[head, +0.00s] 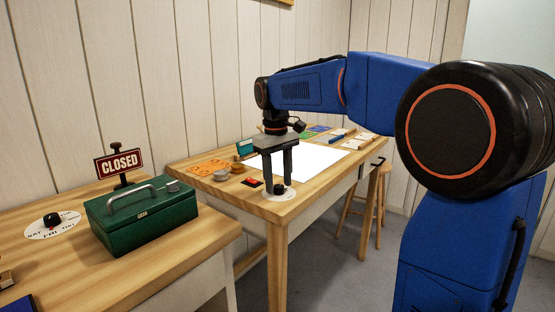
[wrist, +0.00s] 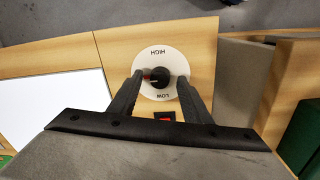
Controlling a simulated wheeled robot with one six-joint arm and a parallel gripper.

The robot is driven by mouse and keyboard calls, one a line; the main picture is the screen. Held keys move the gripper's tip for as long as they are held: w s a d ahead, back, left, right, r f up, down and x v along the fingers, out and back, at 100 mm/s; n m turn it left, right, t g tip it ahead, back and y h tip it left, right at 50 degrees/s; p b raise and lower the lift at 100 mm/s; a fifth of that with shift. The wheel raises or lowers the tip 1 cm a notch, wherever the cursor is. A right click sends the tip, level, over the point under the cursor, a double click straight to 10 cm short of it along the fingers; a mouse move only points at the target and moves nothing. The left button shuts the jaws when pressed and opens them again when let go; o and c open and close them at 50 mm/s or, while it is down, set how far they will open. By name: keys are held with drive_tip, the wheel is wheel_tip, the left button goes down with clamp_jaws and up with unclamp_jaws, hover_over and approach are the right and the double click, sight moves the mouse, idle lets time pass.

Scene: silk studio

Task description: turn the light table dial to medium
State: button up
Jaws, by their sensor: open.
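The light table dial (wrist: 155,57) is a white disc on the wooden table top. Its black knob (wrist: 160,74) has a red pointer mark that points left in the wrist view. HIGH is at the disc's far edge and LOW at its near edge; no other label can be read, and the fingers cover part of the disc's sides. My gripper (wrist: 160,80) is open, with one finger on each side of the knob and gaps between. In the head view my gripper (head: 277,182) points straight down over the dial (head: 287,194) at the table's front corner.
A red switch (wrist: 166,117) is set beside the dial. The glowing white panel (head: 305,160) lies behind. Small bowls (head: 221,175) and orange sheets (head: 208,168) are left on the table. A green cash box (head: 145,218) and another dial (head: 70,226) are on the nearer counter.

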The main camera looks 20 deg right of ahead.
sight(276, 187)
wheel_tip(276, 187, up, 17)
drive_tip(key=shift+s+a, duration=0.2)
drive_tip(key=shift+a, duration=0.25)
drive_tip(key=shift+s+f, duration=0.1)
idle(0.3)
drive_tip(key=s+d+f+m+t, duration=0.2)
drive_tip(key=s+f, duration=1.3)
drive_tip(key=s+d+f+m+t, duration=0.1)
drive_tip(key=s+d+f+t, duration=0.1)
drive_tip(key=s+f, duration=1.4)
drive_tip(key=shift+s+d+f+m+t+y, duration=0.15)
drive_tip(key=shift+s+d+m+t+y, duration=0.15)
drive_tip(key=shift+d+m, duration=0.1)
